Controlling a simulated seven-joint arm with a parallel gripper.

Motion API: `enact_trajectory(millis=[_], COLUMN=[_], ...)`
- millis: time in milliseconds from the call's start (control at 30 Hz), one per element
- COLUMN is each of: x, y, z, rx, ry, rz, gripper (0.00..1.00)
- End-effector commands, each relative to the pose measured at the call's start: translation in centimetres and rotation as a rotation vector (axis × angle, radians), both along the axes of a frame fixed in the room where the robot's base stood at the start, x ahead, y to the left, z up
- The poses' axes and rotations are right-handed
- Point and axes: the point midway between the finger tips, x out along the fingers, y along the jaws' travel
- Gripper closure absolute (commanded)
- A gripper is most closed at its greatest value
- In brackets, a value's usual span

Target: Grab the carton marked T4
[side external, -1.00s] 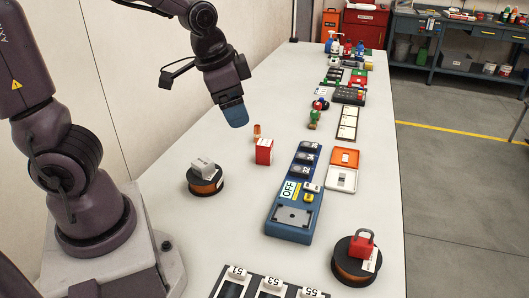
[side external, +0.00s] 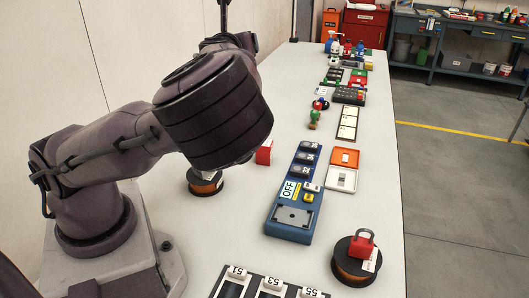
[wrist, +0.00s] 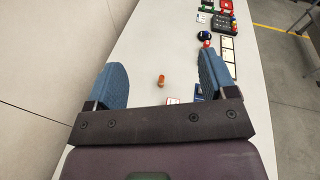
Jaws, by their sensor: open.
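A small red carton (side external: 264,153) stands on the bench just right of my arm in the side view, its left part hidden by the arm. No marking on it can be read, so I cannot tell whether it is T4. In the wrist view only a red and white edge (wrist: 173,101) shows above the gripper body, likely the same carton. My gripper (wrist: 160,64) has its two blue fingers wide apart with nothing between them in its grip. In the side view my arm hides the fingers.
A dark spool (side external: 206,186) stands left of the carton, its top mostly hidden. A blue switch panel (side external: 294,215) lies to the right. A small orange-brown piece (wrist: 161,80) stands beyond the carton. A spool with a red padlock (side external: 357,258) is at front right.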

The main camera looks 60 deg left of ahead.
Motion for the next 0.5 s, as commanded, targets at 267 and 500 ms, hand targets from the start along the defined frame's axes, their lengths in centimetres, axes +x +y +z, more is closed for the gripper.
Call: enact_trajectory(millis=[267,500], x=[1.8,1.8], y=[-4.5,-4.0], z=[5.5,1.6], rx=[0.299,0.271], ry=[0.080,0.071], rz=[-0.170,-0.164], gripper=[0.22,0.22])
